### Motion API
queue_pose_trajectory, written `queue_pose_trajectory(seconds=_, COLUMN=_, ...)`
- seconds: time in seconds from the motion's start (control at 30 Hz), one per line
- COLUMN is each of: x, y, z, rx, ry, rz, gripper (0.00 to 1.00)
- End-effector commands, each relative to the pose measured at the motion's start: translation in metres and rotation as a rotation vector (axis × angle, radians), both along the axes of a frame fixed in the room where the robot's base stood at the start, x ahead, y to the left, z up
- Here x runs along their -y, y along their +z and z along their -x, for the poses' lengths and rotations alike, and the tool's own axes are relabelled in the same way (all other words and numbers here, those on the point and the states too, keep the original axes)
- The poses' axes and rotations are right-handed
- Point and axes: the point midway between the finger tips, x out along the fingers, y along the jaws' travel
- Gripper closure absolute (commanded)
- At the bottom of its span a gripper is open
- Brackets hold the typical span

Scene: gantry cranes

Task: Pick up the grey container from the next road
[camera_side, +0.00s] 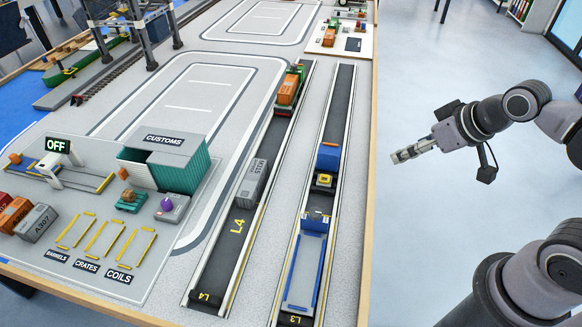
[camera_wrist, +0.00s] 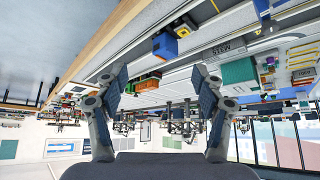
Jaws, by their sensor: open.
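The grey container (camera_side: 253,183), with lettering on its side, sits in the lane marked L4 (camera_side: 236,226). In the wrist view the scene is upside down, and the grey container (camera_wrist: 222,48) shows at the upper right with its lettering inverted. My gripper (camera_side: 396,157) is off the right edge of the table, over the floor and well apart from the container. In the wrist view my gripper (camera_wrist: 163,85) has its two fingers spread wide with nothing between them.
An orange container (camera_side: 289,89) on a green vehicle stands farther up the L4 lane. The L3 lane, to the right, holds a blue box (camera_side: 328,156) and a blue-railed carrier (camera_side: 305,265). The customs building (camera_side: 170,155) and a grey A397 container (camera_side: 37,223) are left.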

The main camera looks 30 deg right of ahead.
Motion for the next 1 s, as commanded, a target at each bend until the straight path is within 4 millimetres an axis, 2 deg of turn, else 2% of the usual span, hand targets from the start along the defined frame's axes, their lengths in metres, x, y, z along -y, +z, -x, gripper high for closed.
queue_pose_trajectory(seconds=0.17, x=-0.002, y=0.004, z=-0.005, rx=-0.008, ry=-0.006, rz=-0.009, gripper=0.31)
queue_pose_trajectory(seconds=0.27, x=-0.007, y=0.014, z=-0.017, rx=-0.03, ry=-0.025, rz=-0.031, gripper=0.31)
queue_pose_trajectory(seconds=0.5, x=-0.028, y=0.042, z=-0.068, rx=-0.124, ry=-0.114, rz=-0.114, gripper=0.31)
queue_pose_trajectory(seconds=0.63, x=-0.043, y=0.05, z=-0.098, rx=-0.179, ry=-0.17, rz=-0.154, gripper=0.31)
queue_pose_trajectory(seconds=0.83, x=-0.07, y=0.052, z=-0.146, rx=-0.262, ry=-0.261, rz=-0.203, gripper=0.31)
queue_pose_trajectory(seconds=1.0, x=-0.096, y=0.043, z=-0.185, rx=-0.332, ry=-0.343, rz=-0.233, gripper=0.31)
